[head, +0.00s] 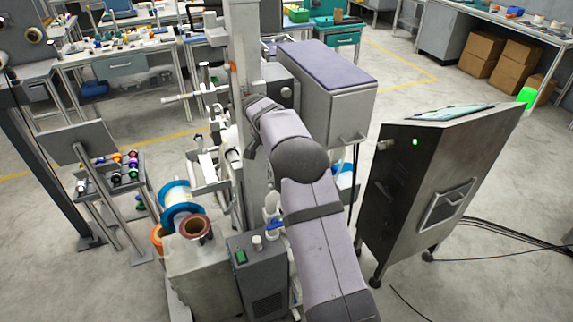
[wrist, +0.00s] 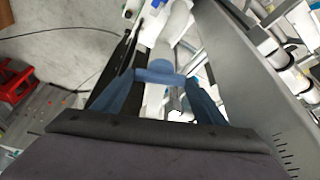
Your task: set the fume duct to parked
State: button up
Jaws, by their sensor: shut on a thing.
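In the wrist view, the two blue fingers of my gripper (wrist: 158,98) reach forward from a dark mount. They are shut on a short blue-grey bar (wrist: 158,74) that runs across between them. A white rounded part (wrist: 173,25) lies just beyond the bar; I cannot tell for sure whether it is the fume duct or whether the bar is joined to it. In the head view, my arm hides the fingers and the bar, and I cannot make out the fume duct or its setting.
A grey machine column (head: 247,100) with a box housing (head: 325,85) stands close by my arm. A dark cabinet (head: 425,185) with a green light is at the right. Reels (head: 178,200) sit at the lower left. A grey panel (wrist: 245,85) runs close along the gripper's right side.

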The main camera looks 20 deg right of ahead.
jog(key=shift+w+m+g, duration=0.1)
jog(key=shift+m+g, duration=0.2)
jog(key=shift+m, duration=0.5)
jog(key=shift+p, duration=0.3)
jog(key=o, duration=1.5)
